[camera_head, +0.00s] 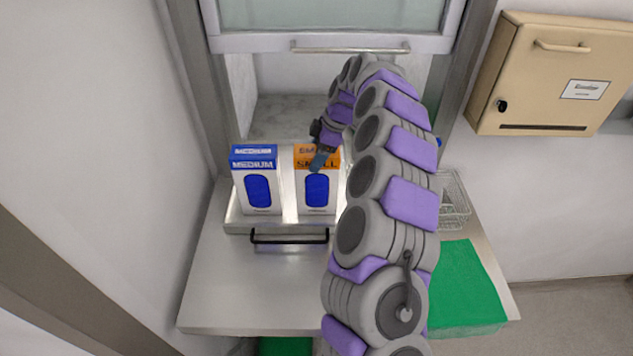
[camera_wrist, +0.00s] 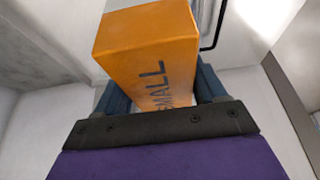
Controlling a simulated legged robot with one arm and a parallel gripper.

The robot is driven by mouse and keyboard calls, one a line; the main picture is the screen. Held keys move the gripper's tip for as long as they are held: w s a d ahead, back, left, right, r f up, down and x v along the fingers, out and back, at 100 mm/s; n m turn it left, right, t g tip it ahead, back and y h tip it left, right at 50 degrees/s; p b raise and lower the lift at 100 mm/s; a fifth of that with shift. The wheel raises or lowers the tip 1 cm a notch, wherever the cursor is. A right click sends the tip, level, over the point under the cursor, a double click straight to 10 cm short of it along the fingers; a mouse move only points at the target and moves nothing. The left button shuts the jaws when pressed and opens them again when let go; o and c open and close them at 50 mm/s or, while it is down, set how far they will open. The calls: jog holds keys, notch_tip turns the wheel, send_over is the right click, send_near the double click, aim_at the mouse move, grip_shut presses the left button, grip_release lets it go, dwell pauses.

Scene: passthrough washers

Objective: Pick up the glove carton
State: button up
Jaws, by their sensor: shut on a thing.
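The orange-topped glove carton marked SMALL (camera_head: 317,192) stands upright on the right side of a shallow tray (camera_head: 275,222). My gripper (camera_head: 320,160) reaches its top from behind and to the right. In the wrist view the carton's orange end (camera_wrist: 150,50) fills the space between the two dark blue fingers (camera_wrist: 160,95), which are shut on it. A blue-topped carton marked MEDIUM (camera_head: 257,182) stands upright to its left, a small gap apart. My arm hides the tray's right part.
A pass-through window with a raised sash (camera_head: 330,42) is behind the tray. A wire basket (camera_head: 454,200) and a green cloth (camera_head: 462,285) lie at the right. A beige box (camera_head: 545,75) hangs on the right wall. The counter's front left (camera_head: 235,295) is clear.

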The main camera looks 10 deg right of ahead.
grip_shut()
jog(key=shift+r, duration=0.2)
